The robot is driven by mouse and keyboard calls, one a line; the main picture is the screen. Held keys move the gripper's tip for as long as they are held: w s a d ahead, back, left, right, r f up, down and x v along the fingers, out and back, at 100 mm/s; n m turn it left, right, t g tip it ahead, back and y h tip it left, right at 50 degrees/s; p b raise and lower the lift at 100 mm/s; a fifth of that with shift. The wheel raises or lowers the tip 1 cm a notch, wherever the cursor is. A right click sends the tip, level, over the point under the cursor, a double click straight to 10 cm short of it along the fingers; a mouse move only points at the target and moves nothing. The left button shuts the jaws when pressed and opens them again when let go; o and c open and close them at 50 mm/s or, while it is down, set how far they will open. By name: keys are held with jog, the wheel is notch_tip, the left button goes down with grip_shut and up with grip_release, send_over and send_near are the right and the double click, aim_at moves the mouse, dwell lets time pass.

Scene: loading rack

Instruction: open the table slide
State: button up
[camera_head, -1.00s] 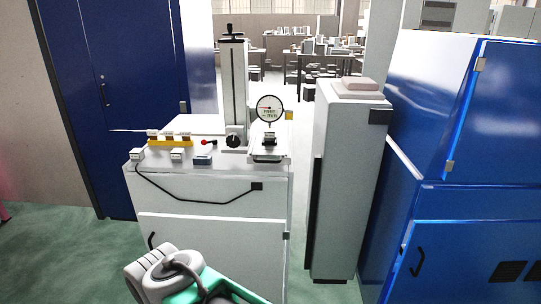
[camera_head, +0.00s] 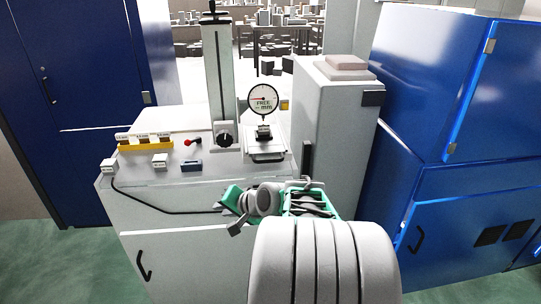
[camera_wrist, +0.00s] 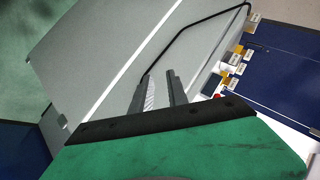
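The table slide (camera_head: 266,143) is a small light-grey block on the white cabinet top, under the round dial gauge (camera_head: 263,100). A dark bar handle (camera_head: 268,157) shows on its front edge. The dial reads "FREE" and "mm". In the wrist view my gripper (camera_wrist: 159,88) has its two dark fingers apart, with nothing between them but the grey cabinet surface behind. In the head view my arm and its green hand are in front of the cabinet, below and nearer than the slide. The fingertips are hard to make out there. The slide is not clearly visible in the wrist view.
A tall column stand with a black knob (camera_head: 225,137) stands left of the gauge. Small labelled blocks on a yellow holder (camera_head: 145,142) and a red-tipped lever (camera_head: 192,142) are further left. A grey pillar (camera_head: 335,130) and blue cabinet (camera_head: 440,85) stand right. A black cable hangs on the cabinet front.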

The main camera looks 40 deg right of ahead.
jog(key=d+r+m+t+h, duration=0.1)
jog(key=d+r+m+t, duration=0.2)
jog(key=d, duration=0.5)
jog(key=m+t+h+p, duration=0.1)
jog(key=m+t+h, duration=0.1)
jog(key=m+h, duration=0.35)
send_near(272, 162)
jog(key=w+d+m+y, duration=0.2)
jog(key=w, duration=0.1)
jog(key=shift+n, duration=0.35)
jog(key=p+x, duration=0.1)
jog(key=x, duration=0.6)
jog(key=shift+w+f+p, duration=0.1)
jog(key=shift+w+p, duration=0.15)
jog(key=shift+p, duration=0.15)
grip_shut()
jog(key=shift+a, duration=0.1)
